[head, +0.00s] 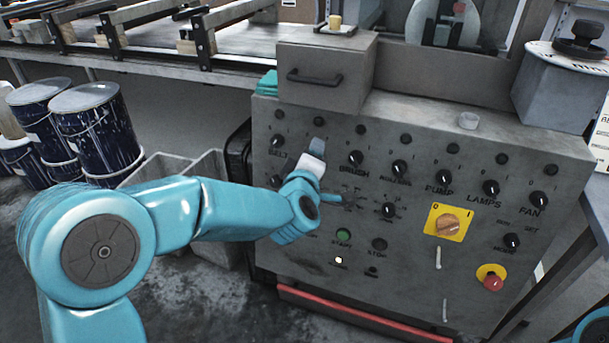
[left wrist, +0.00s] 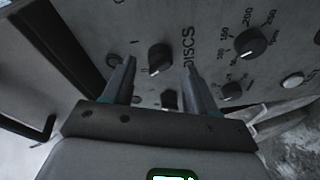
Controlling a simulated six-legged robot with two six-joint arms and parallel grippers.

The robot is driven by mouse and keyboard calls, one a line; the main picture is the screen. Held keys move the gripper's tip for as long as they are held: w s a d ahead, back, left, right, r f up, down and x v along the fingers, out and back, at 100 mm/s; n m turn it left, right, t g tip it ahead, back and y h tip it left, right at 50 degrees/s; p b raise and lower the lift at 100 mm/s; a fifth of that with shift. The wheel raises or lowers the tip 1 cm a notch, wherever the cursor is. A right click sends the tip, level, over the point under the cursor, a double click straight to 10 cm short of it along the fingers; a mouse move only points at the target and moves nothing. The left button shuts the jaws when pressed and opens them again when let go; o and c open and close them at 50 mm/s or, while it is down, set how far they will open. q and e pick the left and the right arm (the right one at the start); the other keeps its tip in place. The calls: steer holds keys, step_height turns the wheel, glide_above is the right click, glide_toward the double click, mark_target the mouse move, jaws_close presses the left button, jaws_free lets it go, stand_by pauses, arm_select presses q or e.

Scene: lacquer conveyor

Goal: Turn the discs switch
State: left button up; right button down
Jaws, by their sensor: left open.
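The discs switch (left wrist: 160,58) is a black rotary knob beside the printed DISCS label in the left wrist view. In the head view it is hidden behind my left gripper (head: 316,160). That gripper is open in front of the grey control panel (head: 330,270), between the BELT and BRUSH knobs. In the left wrist view the two fingers (left wrist: 159,68) are spread, and the knob shows between and just beyond their tips. I cannot tell whether they touch it. My right gripper is out of view.
More black knobs line the panel, including the brush knob (head: 355,158). A yellow-backed main switch (head: 447,223) and a red emergency button (head: 492,279) sit at its right. A drawer box (head: 325,75) stands on top. Dark drums (head: 96,130) stand at the left.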

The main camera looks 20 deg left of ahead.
arm_select(q)
steer(key=p+v, duration=0.1)
steer(key=v, duration=1.3)
steer(key=shift+s+p, duration=0.25)
steer(key=shift+p, duration=0.1)
steer(key=shift+r, duration=0.15)
steer(key=s+a+f+m+g, duration=0.1)
steer(key=a+f+m+g, duration=0.2)
steer(key=f, duration=1.1)
steer(key=s+a+f+g, duration=0.2)
steer(key=a+f+g, duration=0.15)
steer(key=f, duration=0.95)
steer(key=s+d+f+m+g+h, duration=0.45)
steer(key=s+f, duration=0.45)
steer(key=f, duration=0.3)
steer(key=s+d+f+m+g+h, duration=0.2)
steer(key=s+d+m+g, duration=0.35)
steer(key=s, duration=0.35)
step_height(320, 180, up, 24)
steer(key=p, duration=2.4)
steer(key=shift+w+d+r+t, duration=0.2)
steer(key=shift+w+t, duration=0.1)
steer(key=shift+t, duration=0.15)
